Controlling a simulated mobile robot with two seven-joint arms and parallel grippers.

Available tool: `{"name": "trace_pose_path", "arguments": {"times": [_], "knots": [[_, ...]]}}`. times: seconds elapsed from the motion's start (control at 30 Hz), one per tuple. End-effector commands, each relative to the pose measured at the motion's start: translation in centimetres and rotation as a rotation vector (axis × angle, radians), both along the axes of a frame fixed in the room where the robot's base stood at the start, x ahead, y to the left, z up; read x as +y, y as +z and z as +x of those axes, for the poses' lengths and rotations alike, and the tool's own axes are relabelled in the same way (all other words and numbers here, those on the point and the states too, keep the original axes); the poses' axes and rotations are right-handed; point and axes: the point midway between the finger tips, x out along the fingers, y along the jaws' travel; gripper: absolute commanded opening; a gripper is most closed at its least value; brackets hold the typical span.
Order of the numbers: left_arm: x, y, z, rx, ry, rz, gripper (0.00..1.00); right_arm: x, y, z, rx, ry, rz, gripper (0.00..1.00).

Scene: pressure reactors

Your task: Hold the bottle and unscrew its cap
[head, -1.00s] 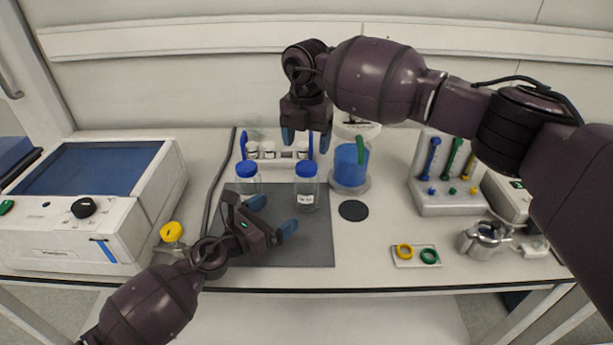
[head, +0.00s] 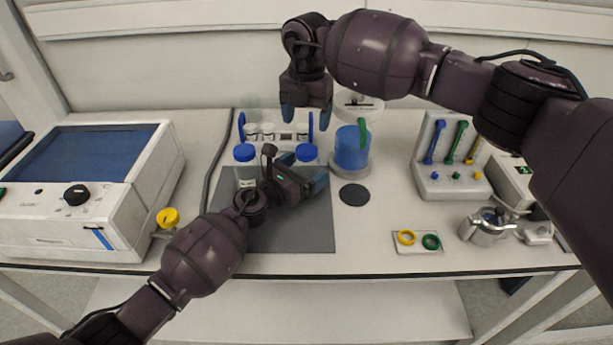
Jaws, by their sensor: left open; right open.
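Two clear bottles with blue caps stand on the grey mat (head: 290,235). The left bottle (head: 246,172) is upright with a white label. The right bottle (head: 306,154) is mostly hidden behind my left gripper, with its blue cap showing above. My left gripper (head: 306,172) is open, its blue fingertips at the right bottle's body, one near each side; I cannot tell if they touch it. My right gripper (head: 306,110) is open and empty, pointing down, and appears above the right bottle's cap in the picture.
A rack with small white-capped vials (head: 268,133) stands behind the bottles. A beaker of blue liquid (head: 351,148) is to their right, near a black disc (head: 354,195). A blue-topped bench device (head: 85,190) stands at left. A tool rack (head: 440,160) is at right.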

Motion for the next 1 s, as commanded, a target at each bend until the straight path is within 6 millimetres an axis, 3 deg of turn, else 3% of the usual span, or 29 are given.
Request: {"name": "trace_pose_path", "arguments": {"times": [0.47,1.0], "knots": [[-0.7,-0.02,0.68,0.0,-0.001,0.0,0.99,0.0,-0.01,-0.01,0.0,0.0,0.0,0.73],[-0.7,-0.02,0.66,0.0,-0.001,0.0,0.17,-0.01,-0.07,-0.02,0.001,0.0,0.0,0.73]]}}
